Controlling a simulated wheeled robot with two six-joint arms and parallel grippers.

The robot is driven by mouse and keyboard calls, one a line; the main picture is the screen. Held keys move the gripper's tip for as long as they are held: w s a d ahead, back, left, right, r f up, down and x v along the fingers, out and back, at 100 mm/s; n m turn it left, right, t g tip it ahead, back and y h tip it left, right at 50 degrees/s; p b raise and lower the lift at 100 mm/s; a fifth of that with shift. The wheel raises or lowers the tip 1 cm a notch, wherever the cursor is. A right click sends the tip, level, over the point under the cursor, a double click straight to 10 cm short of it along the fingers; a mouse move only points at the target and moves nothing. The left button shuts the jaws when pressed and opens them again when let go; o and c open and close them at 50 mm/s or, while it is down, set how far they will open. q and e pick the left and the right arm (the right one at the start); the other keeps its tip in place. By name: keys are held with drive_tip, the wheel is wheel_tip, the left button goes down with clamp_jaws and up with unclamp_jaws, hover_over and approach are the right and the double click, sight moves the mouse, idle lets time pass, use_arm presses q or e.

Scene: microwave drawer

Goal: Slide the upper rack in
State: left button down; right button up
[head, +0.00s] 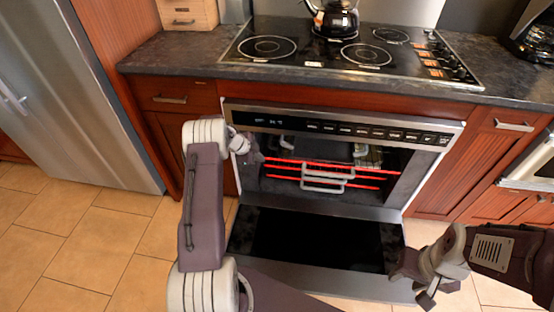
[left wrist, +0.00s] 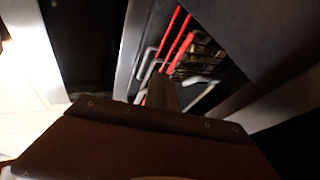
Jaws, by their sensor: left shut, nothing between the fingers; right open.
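The oven (head: 335,255) stands open, its door folded down flat. Inside, metal racks with pale looped handles lie between glowing red bars. The upper rack (head: 328,167) shows its handle near the middle of the cavity, just above another handle (head: 322,188). How far the upper rack stands out is hard to tell. My left gripper (head: 246,150) is at the left side of the oven opening, left of the rack handles and apart from them. In the left wrist view its shut fingers (left wrist: 165,92) point toward the racks, with nothing held.
The stove top (head: 350,50) with a kettle (head: 335,18) is above the oven. Wooden cabinets (head: 480,160) flank it, and a steel fridge (head: 75,90) stands at the left. The lowered door fills the floor space before the opening. Tiled floor (head: 60,240) is clear at the left.

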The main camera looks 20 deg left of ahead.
use_arm(q)
drive_tip(key=a+m+y, duration=0.3)
drive_tip(key=a+y, duration=0.5)
drive_tip(key=a, duration=0.5)
drive_tip(key=m+t+h+b, duration=0.1)
drive_tip(key=m+t+b, duration=0.8)
drive_tip(key=m+b, duration=0.8)
approach(342, 177)
drive_tip(key=shift+n, duration=0.5)
drive_tip(key=shift+b+x, duration=3.4)
drive_tip(key=shift+b, duration=0.3)
